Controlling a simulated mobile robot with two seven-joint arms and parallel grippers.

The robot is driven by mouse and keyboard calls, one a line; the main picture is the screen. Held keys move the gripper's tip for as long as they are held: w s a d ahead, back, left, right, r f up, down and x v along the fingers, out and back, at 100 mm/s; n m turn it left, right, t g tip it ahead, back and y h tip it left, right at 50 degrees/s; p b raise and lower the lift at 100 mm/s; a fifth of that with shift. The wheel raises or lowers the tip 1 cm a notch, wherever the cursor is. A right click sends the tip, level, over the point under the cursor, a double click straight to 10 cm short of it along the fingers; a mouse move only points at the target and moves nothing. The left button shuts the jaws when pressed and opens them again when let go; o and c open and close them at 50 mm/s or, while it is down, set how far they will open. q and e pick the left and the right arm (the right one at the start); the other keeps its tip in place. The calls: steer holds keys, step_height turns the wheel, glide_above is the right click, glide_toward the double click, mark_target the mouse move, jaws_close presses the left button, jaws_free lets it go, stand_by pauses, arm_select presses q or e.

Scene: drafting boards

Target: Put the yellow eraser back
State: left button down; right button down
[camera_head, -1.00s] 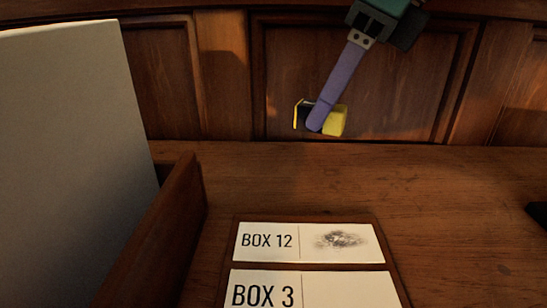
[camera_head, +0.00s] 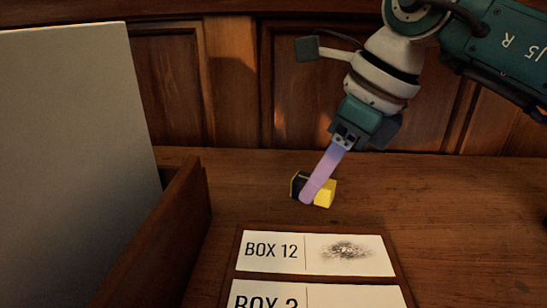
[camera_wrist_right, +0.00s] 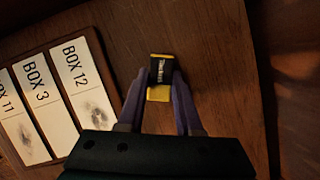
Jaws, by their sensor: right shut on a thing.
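The yellow eraser (camera_head: 325,193) has a black sleeve with lettering and is between the purple fingers of my right gripper (camera_head: 308,198). In the right wrist view the eraser (camera_wrist_right: 160,78) sits between both fingertips of the right gripper (camera_wrist_right: 163,88), which are shut on it. It is over the wooden desk, just behind the BOX 12 card (camera_head: 272,250); I cannot tell whether it touches the desk. The card bears a dark smudge and also shows in the wrist view (camera_wrist_right: 72,75). My left gripper is not in view.
A BOX 3 card (camera_head: 330,295) lies in front of the BOX 12 card in the same wooden frame. A wooden wall (camera_head: 165,235) and a pale upright panel (camera_head: 75,150) stand at the left. The desk (camera_head: 470,210) is clear on the right.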

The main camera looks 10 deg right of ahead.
steer(key=shift+f, duration=0.1)
steer(key=c, duration=1)
jaws_free()
steer(key=shift+f, duration=0.1)
steer(key=shift+c, duration=0.2)
steer(key=o, duration=0.5)
steer(key=shift+c, duration=0.2)
steer(key=shift+r, duration=0.4)
steer(key=p+v, duration=0.1)
steer(key=v, duration=1)
steer(key=shift+r, duration=0.35)
steer(key=shift+s+d, duration=0.1)
steer(key=shift+s, duration=0.05)
